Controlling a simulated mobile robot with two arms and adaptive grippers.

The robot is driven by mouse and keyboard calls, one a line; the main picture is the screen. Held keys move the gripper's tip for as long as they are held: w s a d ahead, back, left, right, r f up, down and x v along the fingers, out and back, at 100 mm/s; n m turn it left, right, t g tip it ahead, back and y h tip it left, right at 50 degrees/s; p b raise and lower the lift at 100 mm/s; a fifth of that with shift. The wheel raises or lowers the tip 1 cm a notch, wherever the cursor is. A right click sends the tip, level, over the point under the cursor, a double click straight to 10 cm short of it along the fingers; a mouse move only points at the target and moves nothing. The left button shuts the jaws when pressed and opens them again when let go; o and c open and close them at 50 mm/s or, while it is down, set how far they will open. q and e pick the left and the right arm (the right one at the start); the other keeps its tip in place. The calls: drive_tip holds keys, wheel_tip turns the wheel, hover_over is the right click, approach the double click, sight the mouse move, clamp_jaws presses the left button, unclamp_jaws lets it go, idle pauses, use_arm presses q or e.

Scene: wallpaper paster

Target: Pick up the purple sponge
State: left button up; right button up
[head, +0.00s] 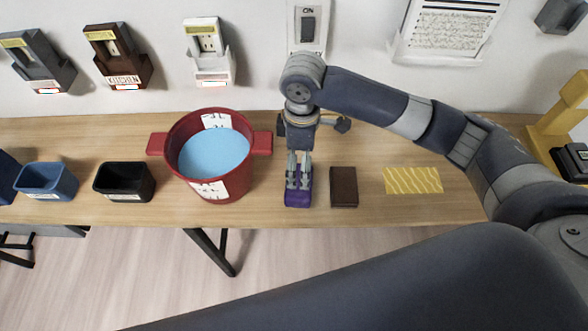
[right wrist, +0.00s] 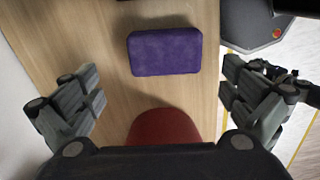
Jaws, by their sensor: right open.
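The purple sponge (head: 298,199) lies on the wooden table near its front edge, between the red pot and a brown block. My right gripper (head: 299,172) points down over it, and its fingers cover part of the sponge in the head view. In the right wrist view the purple sponge (right wrist: 165,52) lies flat on the table, whole and unheld. There the right gripper's fingers (right wrist: 162,103) are spread wide and empty, with the sponge lying beyond them toward the top of the picture.
Black (head: 124,182) and blue (head: 46,182) bins stand left.

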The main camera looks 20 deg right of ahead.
sight(299, 181)
drive_tip(key=f, duration=0.2)
drive_tip(key=s+f, duration=0.1)
drive_tip(key=f, duration=0.1)
drive_tip(key=shift+s+f, duration=0.1)
drive_tip(key=shift+s, duration=0.1)
drive_tip(key=shift+w+f, duration=0.15)
drive_tip(key=shift+f, duration=0.15)
drive_tip(key=f, duration=0.2)
drive_tip(key=f+p, duration=0.1)
drive_tip(key=f, duration=0.1)
drive_tip(key=shift+w+a+f, duration=0.1)
drive_tip(key=shift+a+f, duration=0.1)
drive_tip(key=shift+f, duration=0.2)
drive_tip(key=shift+w, duration=0.1)
drive_tip(key=c, duration=0.7)
use_arm(q)
drive_tip(key=shift+g, duration=0.4)
drive_tip(key=s, duration=0.5)
drive_tip(key=shift+s+a+r, duration=0.15)
drive_tip(key=shift+s+r, duration=0.2)
drive_tip(key=shift+r, duration=0.05)
